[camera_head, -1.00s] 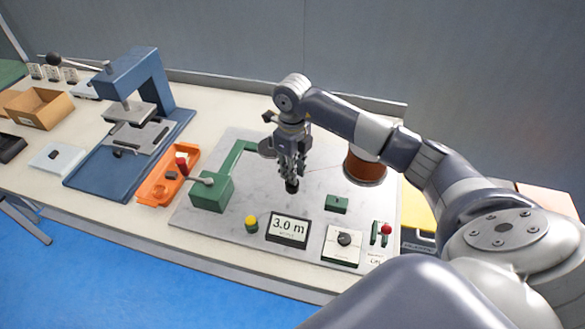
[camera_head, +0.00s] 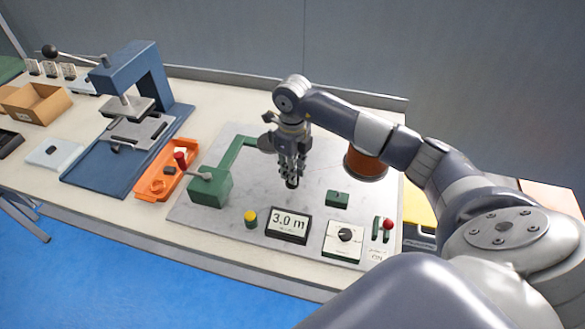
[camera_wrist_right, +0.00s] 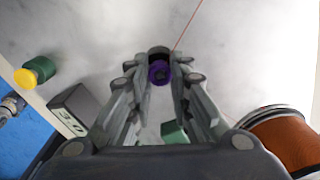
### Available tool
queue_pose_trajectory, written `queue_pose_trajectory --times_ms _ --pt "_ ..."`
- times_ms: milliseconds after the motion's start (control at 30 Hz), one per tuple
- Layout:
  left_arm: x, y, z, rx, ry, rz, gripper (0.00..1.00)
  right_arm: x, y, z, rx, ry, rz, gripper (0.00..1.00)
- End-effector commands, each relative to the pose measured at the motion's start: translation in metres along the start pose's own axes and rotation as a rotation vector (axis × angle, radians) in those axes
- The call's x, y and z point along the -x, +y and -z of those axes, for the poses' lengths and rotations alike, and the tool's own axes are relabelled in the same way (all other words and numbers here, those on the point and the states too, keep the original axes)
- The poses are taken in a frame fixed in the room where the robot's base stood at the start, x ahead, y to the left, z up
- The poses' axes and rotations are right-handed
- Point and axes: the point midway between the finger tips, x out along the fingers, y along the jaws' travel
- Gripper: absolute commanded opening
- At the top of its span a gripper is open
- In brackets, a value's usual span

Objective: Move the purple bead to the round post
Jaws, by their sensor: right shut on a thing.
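The purple bead (camera_wrist_right: 159,72) shows in the right wrist view between the fingertips of my right gripper (camera_wrist_right: 158,68), which is shut on it. A black round piece (camera_wrist_right: 158,52) sits directly by the bead; I cannot tell whether it is the round post. In the head view my right gripper (camera_head: 291,176) points down over the grey metal plate (camera_head: 240,217), with a dark piece at its tips, and the bead's colour cannot be made out there. My left gripper is not in view.
A copper-coloured spool (camera_head: 365,165) stands right of the gripper. A green arm fixture (camera_head: 210,186) and an orange tray (camera_head: 166,177) are left. A thin red line (camera_wrist_right: 186,28) runs near the bead.

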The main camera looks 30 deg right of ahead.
Motion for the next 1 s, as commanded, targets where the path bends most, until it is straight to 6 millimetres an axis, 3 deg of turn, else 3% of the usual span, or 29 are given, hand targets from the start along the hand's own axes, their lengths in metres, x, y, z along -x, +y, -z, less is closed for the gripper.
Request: queue_pose_trajectory --times_ms 33,100,133,567,1000 --pt "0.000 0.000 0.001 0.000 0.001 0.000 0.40 0.000 0.000 0.000 0.000 0.000 0.000 0.23" --pt "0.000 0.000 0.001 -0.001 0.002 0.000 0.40 0.000 0.000 0.000 0.000 0.000 0.000 0.39" --pt "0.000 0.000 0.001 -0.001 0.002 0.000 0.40 0.000 0.000 0.000 0.000 0.000 0.000 0.42" --pt "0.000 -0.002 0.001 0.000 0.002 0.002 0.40 0.009 -0.001 -0.001 0.000 -0.002 0.001 0.42" --pt "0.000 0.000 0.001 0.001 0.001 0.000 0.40 0.095 -0.001 -0.001 0.000 -0.003 0.002 0.42"
